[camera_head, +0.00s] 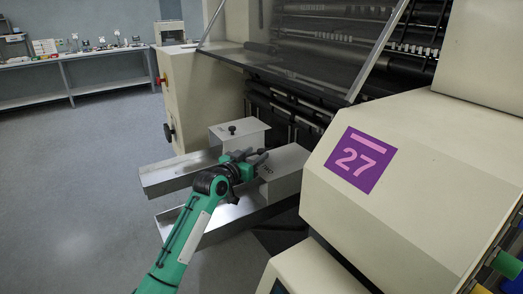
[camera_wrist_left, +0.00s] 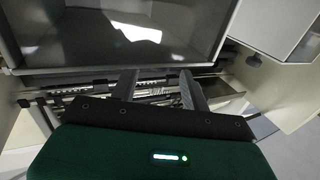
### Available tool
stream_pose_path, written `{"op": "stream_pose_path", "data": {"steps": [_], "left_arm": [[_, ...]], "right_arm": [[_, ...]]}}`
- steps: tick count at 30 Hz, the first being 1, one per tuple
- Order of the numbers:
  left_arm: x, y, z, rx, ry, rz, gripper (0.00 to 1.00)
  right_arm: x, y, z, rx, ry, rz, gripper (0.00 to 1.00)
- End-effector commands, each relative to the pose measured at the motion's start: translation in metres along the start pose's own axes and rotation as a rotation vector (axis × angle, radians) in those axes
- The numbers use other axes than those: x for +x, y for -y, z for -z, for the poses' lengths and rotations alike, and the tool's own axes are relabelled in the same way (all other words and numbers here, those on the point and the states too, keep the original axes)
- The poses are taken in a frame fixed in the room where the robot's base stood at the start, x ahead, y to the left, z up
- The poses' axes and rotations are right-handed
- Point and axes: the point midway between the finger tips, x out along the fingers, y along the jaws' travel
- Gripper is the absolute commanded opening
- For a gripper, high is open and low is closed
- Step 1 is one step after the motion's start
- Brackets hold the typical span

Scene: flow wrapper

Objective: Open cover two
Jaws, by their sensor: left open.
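I cannot tell which part is cover two. A grey metal box-shaped cover with a black knob (camera_head: 232,130) stands on the machine's front left. A second metal cover (camera_head: 285,172) lies just right of my left gripper (camera_head: 255,158), which partly hides it. I cannot tell whether they touch. In the left wrist view my left gripper (camera_wrist_left: 158,90) is open, with nothing seen between its two fingers. A dark glossy panel (camera_wrist_left: 110,35) fills the top of that view, and a grey metal part with a black knob (camera_wrist_left: 253,61) is at right. My right gripper is not in view.
Two metal chutes (camera_head: 165,180) stick out at the machine's left front. The cream housing marked 27 (camera_head: 362,160) stands close on the right. A dark panel with struts (camera_head: 270,68) lies above. The floor (camera_head: 75,190) at left is clear. A bench (camera_head: 70,72) is far back.

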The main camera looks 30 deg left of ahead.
Motion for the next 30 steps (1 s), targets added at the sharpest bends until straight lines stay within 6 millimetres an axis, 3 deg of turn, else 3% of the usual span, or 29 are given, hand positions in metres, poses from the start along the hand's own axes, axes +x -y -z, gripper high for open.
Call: {"op": "stream_pose_path", "data": {"steps": [7, 20, 27, 30], "left_arm": [[0.032, 0.0, 0.001, -0.001, -0.001, -0.001, 0.47], [0.039, -0.001, 0.0, 0.0, 0.0, -0.001, 0.47], [0.039, 0.0, 0.0, 0.0, 0.0, 0.0, 0.0], [0.039, 0.0, 0.0, 0.0, 0.0, 0.0, 0.0]], "right_arm": [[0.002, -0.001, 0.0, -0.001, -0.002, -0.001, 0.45], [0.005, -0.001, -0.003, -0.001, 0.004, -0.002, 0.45], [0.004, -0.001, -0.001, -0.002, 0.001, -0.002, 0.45], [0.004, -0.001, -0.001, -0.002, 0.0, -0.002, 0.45]]}}
